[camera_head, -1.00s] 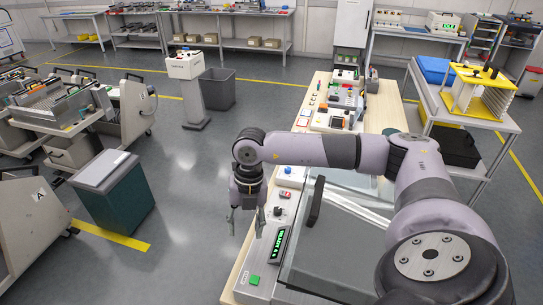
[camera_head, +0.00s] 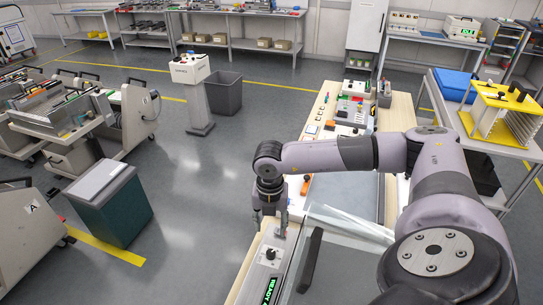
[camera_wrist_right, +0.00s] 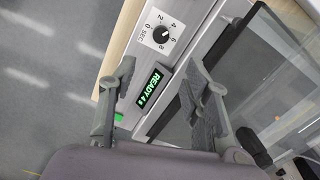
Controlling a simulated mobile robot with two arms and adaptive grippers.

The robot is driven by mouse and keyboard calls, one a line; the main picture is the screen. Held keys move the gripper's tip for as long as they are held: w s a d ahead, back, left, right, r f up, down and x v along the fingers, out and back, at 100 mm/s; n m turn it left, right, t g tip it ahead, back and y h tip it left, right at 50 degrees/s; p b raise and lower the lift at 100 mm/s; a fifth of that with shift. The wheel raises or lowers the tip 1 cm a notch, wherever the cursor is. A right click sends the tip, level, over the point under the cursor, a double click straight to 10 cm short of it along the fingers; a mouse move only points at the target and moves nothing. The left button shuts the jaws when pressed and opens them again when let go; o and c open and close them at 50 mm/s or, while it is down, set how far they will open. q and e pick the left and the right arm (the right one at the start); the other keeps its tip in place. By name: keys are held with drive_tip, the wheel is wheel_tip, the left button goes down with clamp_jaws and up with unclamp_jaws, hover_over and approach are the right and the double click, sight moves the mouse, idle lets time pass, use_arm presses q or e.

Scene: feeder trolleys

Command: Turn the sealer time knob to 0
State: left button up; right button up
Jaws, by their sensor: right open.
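The sealer time knob (camera_head: 270,254) is a small black dial on the sealer's light panel (camera_head: 252,290). In the right wrist view the knob (camera_wrist_right: 161,36) sits on a white scale plate with numbers and "0 SEC". Its exact pointer setting is too small to read. My right gripper (camera_head: 270,225) points down just beyond the knob in the head view. In the wrist view its open fingers (camera_wrist_right: 160,65) are spread, with the knob ahead of and between the tips, not touching. My left gripper is not in view.
A green "READY" display (camera_wrist_right: 149,90) lies beside the knob, with a green button (camera_wrist_right: 118,117) near it. The sealer's dark handle bar (camera_head: 310,260) and clear cover are to the right. Open floor (camera_head: 190,250) lies left of the bench.

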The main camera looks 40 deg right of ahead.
drive_tip(key=p, duration=0.2)
hover_over(271, 253)
wheel_tip(271, 253, down, 6)
wheel_tip(271, 253, down, 7)
drive_tip(key=shift+r+p, duration=0.1)
drive_tip(key=shift+p, duration=0.55)
drive_tip(key=shift+f, duration=0.5)
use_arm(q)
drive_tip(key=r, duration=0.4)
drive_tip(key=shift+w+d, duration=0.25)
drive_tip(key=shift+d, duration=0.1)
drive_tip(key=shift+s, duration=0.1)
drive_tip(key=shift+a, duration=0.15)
use_arm(e)
clamp_jaws()
